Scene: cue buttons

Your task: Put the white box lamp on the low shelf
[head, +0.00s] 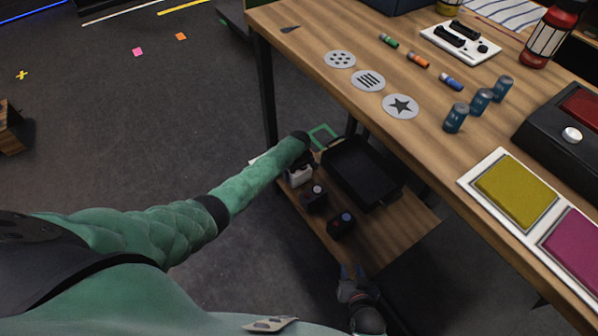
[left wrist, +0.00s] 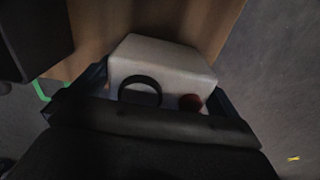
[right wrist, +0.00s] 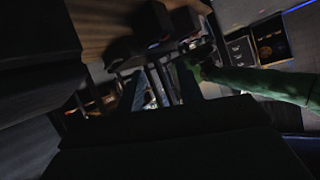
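The white box lamp (head: 299,177) is at the left edge of the low shelf (head: 395,237), beside two dark boxes. In the left wrist view the lamp (left wrist: 165,60) is pale, with a black ring and a red round part on its face. My left gripper (left wrist: 160,95) has a finger against each side of it and looks shut on it. In the head view the left forearm partly hides this gripper. I cannot tell whether the lamp touches the shelf. My right gripper (head: 350,272) is open and empty at the shelf's near end; its fingers show in the right wrist view (right wrist: 163,88).
A black tray (head: 362,172) fills the back of the low shelf. Two dark boxes, one with a pale knob (head: 316,193) and one with a blue knob (head: 343,222), stand near its front edge. The tabletop (head: 330,32) overhangs on the right. Bare shelf lies at the near right.

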